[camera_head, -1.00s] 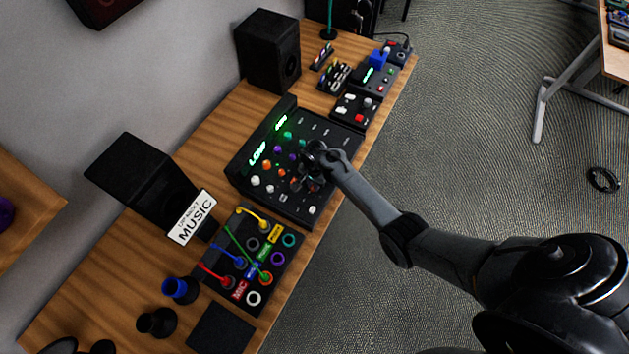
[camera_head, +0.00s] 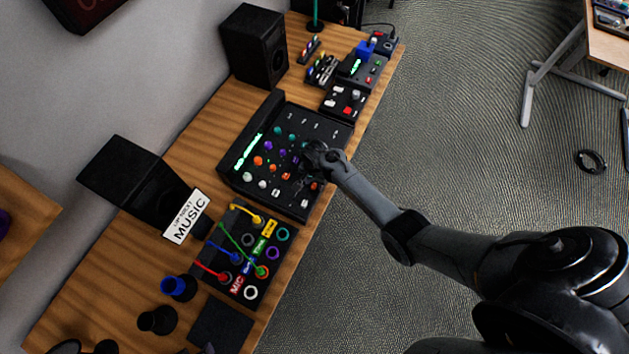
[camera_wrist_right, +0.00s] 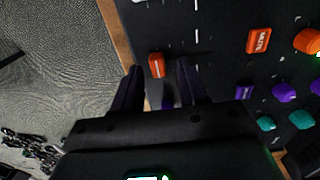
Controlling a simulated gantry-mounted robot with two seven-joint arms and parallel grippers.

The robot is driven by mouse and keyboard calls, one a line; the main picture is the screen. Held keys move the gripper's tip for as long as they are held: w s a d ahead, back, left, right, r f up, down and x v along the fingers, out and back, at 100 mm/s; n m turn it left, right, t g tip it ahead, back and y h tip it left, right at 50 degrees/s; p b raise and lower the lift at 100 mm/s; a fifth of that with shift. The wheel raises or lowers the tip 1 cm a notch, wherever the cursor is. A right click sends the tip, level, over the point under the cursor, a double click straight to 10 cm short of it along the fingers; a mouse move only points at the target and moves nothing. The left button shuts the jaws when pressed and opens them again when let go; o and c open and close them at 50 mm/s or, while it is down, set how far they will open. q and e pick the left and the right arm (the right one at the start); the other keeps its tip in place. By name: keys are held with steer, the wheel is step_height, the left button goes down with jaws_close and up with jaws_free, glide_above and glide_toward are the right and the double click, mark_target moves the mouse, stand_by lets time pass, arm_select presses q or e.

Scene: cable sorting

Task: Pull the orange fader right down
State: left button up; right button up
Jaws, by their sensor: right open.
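The orange fader (camera_wrist_right: 156,65) is a small orange cap with a pale line, on the black mixer (camera_wrist_right: 215,60). In the right wrist view it appears between the two dark fingertips of my right gripper (camera_wrist_right: 160,67), which is open. I cannot tell whether either finger touches it or how far above the panel the tips are. In the head view the gripper (camera_head: 310,163) is over the near right part of the mixer (camera_head: 236,180), and a bit of orange shows just below it. My left gripper is not in view.
A patch box with cables (camera_head: 268,290) lies nearer, and small devices (camera_head: 345,101) lie farther along the wooden table. A black speaker (camera_head: 254,45) stands behind.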

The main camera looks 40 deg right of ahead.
step_height(320, 180, up, 11)
steer(key=p, duration=0.2)
steer(key=shift+f, duration=0.15)
stand_by(0.5)
steer(key=s+f+g, duration=0.2)
steer(key=s+f, duration=0.6)
steer(key=s, duration=0.4)
steer(key=s+a+r+n+h, duration=0.1)
steer(key=s+a+r+n, duration=0.15)
steer(key=s, duration=0.85)
steer(key=a+r+n+t+p, duration=0.2)
steer(key=r+n+p, duration=0.2)
steer(key=r, duration=0.7)
steer(key=a+r+n+t+p, duration=0.1)
steer(key=r+n+p, duration=0.3)
steer(key=r, duration=0.7)
steer(key=a+r+n+t+y+p, duration=0.1)
steer(key=a+r+n+t+p, duration=0.1)
steer(key=r+p, duration=0.4)
step_height(320, 180, up, 5)
steer(key=a+n, duration=0.1)
steer(key=n, duration=0.1)
steer(key=shift+s+a+n+t, duration=0.15)
steer(key=shift+s+n+t, duration=0.1)
steer(key=shift+n+t, duration=0.1)
